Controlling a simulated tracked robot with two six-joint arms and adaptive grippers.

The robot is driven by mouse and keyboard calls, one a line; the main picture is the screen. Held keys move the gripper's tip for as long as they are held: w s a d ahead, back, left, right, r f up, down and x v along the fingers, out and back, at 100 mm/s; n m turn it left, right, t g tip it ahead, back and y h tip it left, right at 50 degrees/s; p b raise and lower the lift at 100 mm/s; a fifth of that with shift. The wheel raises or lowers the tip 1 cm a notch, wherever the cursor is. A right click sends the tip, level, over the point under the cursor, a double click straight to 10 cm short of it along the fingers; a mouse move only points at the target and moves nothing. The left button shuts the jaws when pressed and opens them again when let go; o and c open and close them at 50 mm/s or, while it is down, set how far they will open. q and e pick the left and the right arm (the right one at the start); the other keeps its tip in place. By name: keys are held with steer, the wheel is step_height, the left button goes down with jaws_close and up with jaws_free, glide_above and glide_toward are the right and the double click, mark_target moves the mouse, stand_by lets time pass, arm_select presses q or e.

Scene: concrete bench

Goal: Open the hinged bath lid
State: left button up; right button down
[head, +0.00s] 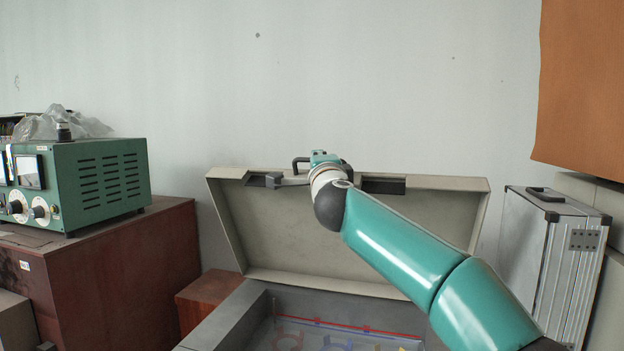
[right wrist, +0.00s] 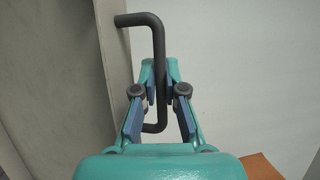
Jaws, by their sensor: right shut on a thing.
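The beige bath lid (head: 340,230) stands raised at the back of the grey bath (head: 232,315), its inner side facing me and leaning slightly back. My right gripper (head: 318,158) is at the lid's top edge, partly hidden behind my own wrist. In the right wrist view the gripper (right wrist: 156,105) is shut on the dark bar handle (right wrist: 157,55), with a finger on each side of it. The lid's face (right wrist: 65,80) fills the left of that view. My left gripper is not in view.
The bath's open inside shows red, blue and yellow parts. A green instrument (head: 100,180) with a plastic bag on top stands on a red-brown cabinet (head: 120,265) at left. A silver case (head: 565,270) stands close at right. The wall (head: 330,80) is behind the lid.

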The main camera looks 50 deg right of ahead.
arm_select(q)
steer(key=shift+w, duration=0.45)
arm_select(e)
steer(key=shift+w+d+r, duration=0.25)
steer(key=shift+w+d, duration=0.05)
steer(key=shift+d, duration=0.25)
steer(key=shift+w+d+r, duration=0.25)
steer(key=shift+w+d, duration=0.1)
steer(key=shift+d, duration=0.25)
steer(key=shift+w+d+r, duration=0.25)
steer(key=shift+w+d, duration=0.05)
steer(key=shift+d, duration=0.25)
steer(key=c, duration=1.4)
jaws_free()
steer(key=shift+c, duration=0.2)
steer(key=shift+o, duration=1.1)
steer(key=shift+w, duration=0.15)
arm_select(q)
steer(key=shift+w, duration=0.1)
arm_select(e)
steer(key=shift+s+r, duration=0.1)
steer(key=shift+s, duration=0.15)
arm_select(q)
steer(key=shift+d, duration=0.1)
arm_select(e)
steer(key=v, duration=1.1)
steer(key=shift+s+a, duration=0.2)
steer(key=shift+a, duration=0.1)
steer(key=shift+w+f, duration=0.1)
steer(key=shift+f, duration=0.1)
